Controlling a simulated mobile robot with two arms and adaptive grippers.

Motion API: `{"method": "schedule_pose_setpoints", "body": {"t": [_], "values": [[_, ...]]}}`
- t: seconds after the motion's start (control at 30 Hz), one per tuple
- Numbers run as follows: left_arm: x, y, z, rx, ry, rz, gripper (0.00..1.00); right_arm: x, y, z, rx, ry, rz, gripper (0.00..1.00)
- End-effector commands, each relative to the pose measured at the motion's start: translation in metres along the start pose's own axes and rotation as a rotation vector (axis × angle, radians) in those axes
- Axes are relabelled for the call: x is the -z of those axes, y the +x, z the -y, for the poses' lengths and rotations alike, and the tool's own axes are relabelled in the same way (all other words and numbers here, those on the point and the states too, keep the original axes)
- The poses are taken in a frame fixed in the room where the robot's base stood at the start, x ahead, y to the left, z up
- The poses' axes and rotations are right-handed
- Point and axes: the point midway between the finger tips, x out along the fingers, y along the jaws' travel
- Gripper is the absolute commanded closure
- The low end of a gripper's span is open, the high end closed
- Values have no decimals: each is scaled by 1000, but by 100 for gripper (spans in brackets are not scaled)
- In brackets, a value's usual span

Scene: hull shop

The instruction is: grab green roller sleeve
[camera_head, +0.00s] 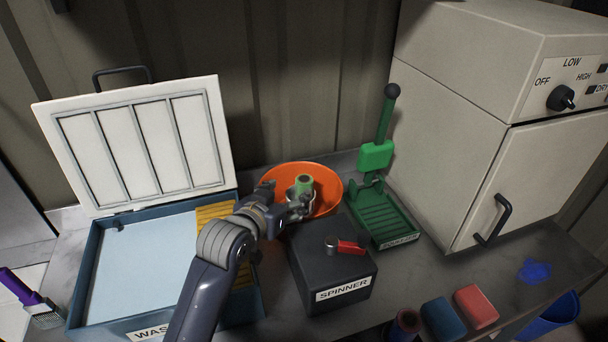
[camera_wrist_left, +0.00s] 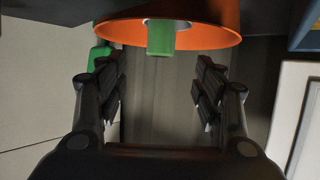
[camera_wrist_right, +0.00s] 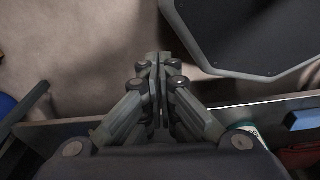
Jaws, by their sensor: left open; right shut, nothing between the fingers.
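The green roller sleeve (camera_head: 305,184) stands upright in the orange bowl (camera_head: 329,190) of the spinner (camera_head: 330,280). In the left wrist view the sleeve (camera_wrist_left: 160,38) shows ahead, centred between the fingers at the top, in front of the orange bowl (camera_wrist_left: 215,36). My left gripper (camera_head: 282,203) is open and reaches to the bowl's near left side, close to the sleeve. In the left wrist view my left gripper (camera_wrist_left: 160,90) has nothing between its fingers. My right gripper (camera_wrist_right: 158,62) is shut and empty, seen only in the right wrist view, away from the sleeve.
A blue wash tub (camera_head: 90,270) with a raised white lid (camera_head: 140,140) is at left. A green stand (camera_head: 385,215) and a cream cabinet (camera_head: 470,150) are at right. Blue and red blocks (camera_head: 476,306) lie near the front edge. A red-handled lever (camera_head: 350,247) tops the spinner.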

Motion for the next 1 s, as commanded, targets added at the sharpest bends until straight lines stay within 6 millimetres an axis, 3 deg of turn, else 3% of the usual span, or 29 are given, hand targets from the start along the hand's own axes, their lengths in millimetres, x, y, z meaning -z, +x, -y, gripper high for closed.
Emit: {"method": "schedule_pose_setpoints", "body": {"t": [0.2,0.37,0.53,0.8,1.0], "values": [[0,13,0,-1,-1,2,38,-42,-6,5,6,0,67,100],[1,35,0,0,0,2,38,-54,-11,7,9,-1,84,100],[0,52,0,0,0,1,38,-49,-13,7,8,-1,75,100],[0,64,1,0,0,2,38,-21,-16,3,4,-2,33,100],[-2,87,2,-1,-1,2,38,-25,-27,4,5,-2,42,100]]}}
